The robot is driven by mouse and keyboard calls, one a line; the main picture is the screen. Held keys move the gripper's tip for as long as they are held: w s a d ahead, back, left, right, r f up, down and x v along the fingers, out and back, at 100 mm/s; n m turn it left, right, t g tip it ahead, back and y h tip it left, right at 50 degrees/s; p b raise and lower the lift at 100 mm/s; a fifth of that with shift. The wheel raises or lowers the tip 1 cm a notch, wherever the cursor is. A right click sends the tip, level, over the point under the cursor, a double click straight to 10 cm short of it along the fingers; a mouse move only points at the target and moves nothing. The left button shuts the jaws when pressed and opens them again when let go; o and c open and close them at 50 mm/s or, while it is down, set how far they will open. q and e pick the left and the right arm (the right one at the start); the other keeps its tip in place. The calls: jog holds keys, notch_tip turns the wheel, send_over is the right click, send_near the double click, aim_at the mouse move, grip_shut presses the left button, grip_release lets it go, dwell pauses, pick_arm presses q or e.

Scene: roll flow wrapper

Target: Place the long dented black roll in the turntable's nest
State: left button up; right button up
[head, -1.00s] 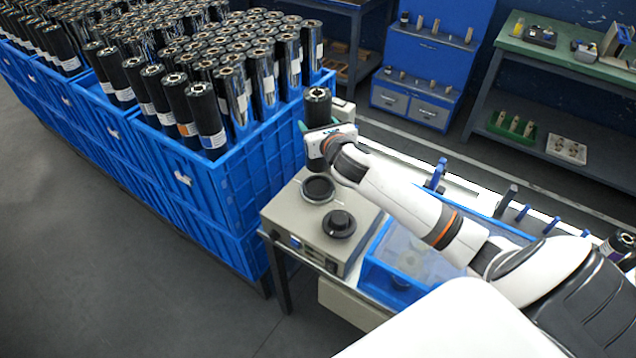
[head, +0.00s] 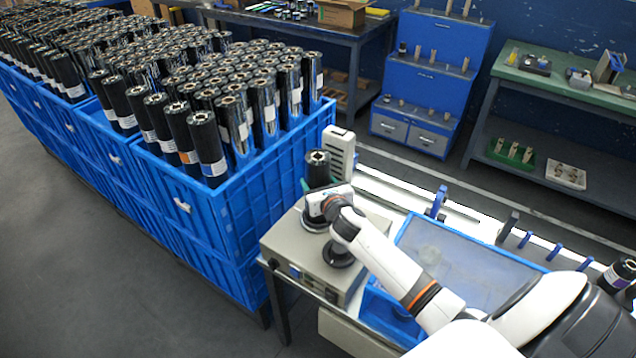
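The black roll (head: 318,174) stands upright with its hollow core facing up, at the back left of the grey turntable unit (head: 283,246). My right gripper (head: 318,200) is around the roll's middle and appears shut on it; its fingers are mostly hidden. The roll's lower end is over the dark round nest (head: 314,224), mostly hidden by the gripper, so I cannot tell whether it is fully seated. Any dent is not visible. My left gripper is out of view.
Blue crates (head: 235,210) packed with upright black rolls stand close on the left. A pale device (head: 339,150) stands just behind the roll. A blue bin with a clear cover (head: 450,262) lies to the right, under my arm. Blue upright holders (head: 525,240) line the bench.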

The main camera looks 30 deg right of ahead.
jog(key=shift+r, duration=0.15)
jog(key=o, duration=1.6)
jog(key=shift+s, duration=0.1)
jog(key=b+v, duration=0.1)
jog(key=v, duration=1.1)
